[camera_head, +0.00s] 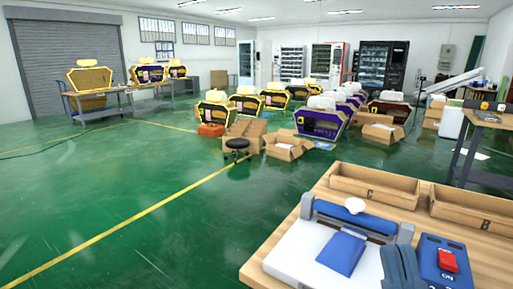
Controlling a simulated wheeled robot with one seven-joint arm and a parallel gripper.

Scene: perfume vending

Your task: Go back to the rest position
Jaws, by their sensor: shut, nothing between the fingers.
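My gripper is not in view, and no fingers can be made out in the head view. A wooden workbench (322,181) fills the lower right. On it stands a white and blue machine (296,252) with grey side posts, a blue roller (352,216) and a flat blue pad (342,252). A small white rounded thing (355,205) sits at the roller. A dark blue-grey curved part (400,268) stands at the bottom edge; I cannot tell what it belongs to.
Bins marked C (372,194) and B (478,222) line the bench's back. A blue box with a red switch (447,260) is at right. Open green floor (110,200) lies left. Cartons (288,146), a black stool (237,145) and purple-yellow vending units (320,122) stand beyond.

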